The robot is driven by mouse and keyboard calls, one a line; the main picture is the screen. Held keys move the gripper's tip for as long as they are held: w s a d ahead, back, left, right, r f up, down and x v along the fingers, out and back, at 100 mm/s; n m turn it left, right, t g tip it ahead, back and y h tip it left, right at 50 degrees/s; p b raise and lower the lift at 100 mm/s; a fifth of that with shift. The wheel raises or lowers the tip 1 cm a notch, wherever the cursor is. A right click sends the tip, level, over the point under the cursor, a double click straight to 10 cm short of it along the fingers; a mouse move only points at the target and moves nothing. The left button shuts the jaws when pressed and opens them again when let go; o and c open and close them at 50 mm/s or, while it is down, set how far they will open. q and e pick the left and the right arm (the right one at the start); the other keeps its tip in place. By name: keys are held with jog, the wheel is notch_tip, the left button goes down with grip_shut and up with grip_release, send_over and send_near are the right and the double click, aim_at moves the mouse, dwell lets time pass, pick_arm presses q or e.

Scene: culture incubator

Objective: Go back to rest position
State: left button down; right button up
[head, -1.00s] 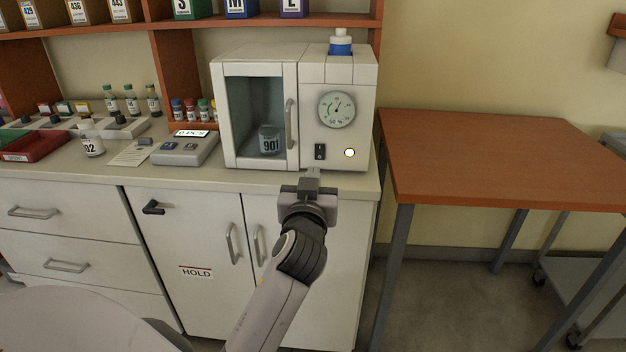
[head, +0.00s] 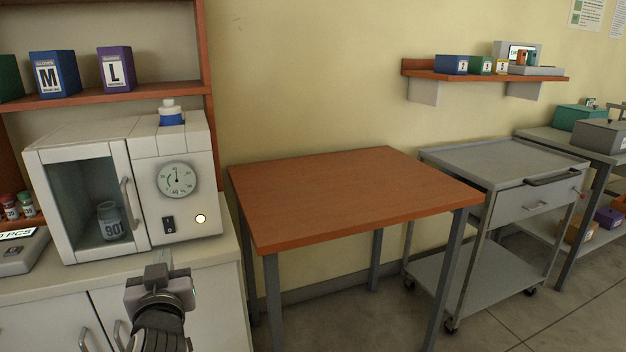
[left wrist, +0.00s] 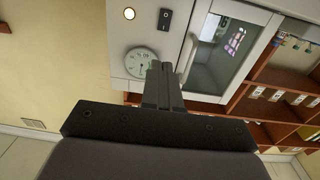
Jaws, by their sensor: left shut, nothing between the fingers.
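My left gripper (head: 158,262) is in the lower left of the head view, in front of the incubator and the counter edge. Its fingers are together with nothing between them; they also show shut in the left wrist view (left wrist: 163,72). The white incubator (head: 180,185) stands on the counter with its glass door closed. A jar marked 901 (head: 110,222) is inside, behind the glass. The front has a dial (head: 177,180), a black switch (head: 169,224) and a lit round lamp (head: 200,218). My right gripper is not in view.
A wooden table (head: 350,195) with a bare top stands right of the counter (head: 210,258). Further right are a grey cart (head: 500,165) and a wall shelf (head: 480,77) with small boxes. A bottle with a blue band (head: 171,115) stands on the incubator.

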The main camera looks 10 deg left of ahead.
pick_arm(q)
jog(key=s+d+f+m+g+h+p, duration=0.1)
jog(key=s+d+f+m+h+p, duration=0.15)
jog(key=f, duration=0.45)
jog(key=s+d+f+m+g+h+p, duration=0.1)
jog(key=s+d+f+m+h, duration=0.25)
jog(key=f, duration=0.35)
jog(key=s+d+f+m+g+h+p, duration=0.1)
jog(key=s+d+f+h, duration=0.1)
jog(key=s+f, duration=0.3)
jog(key=s+d+f+m+g+h+p, duration=0.1)
jog(key=s+d+f, duration=0.3)
jog(key=s, duration=0.7)
jog(key=shift+s+d+f+g+h+p, duration=0.25)
jog(key=shift+f+g+h+p, duration=0.1)
jog(key=shift+g+h, duration=0.4)
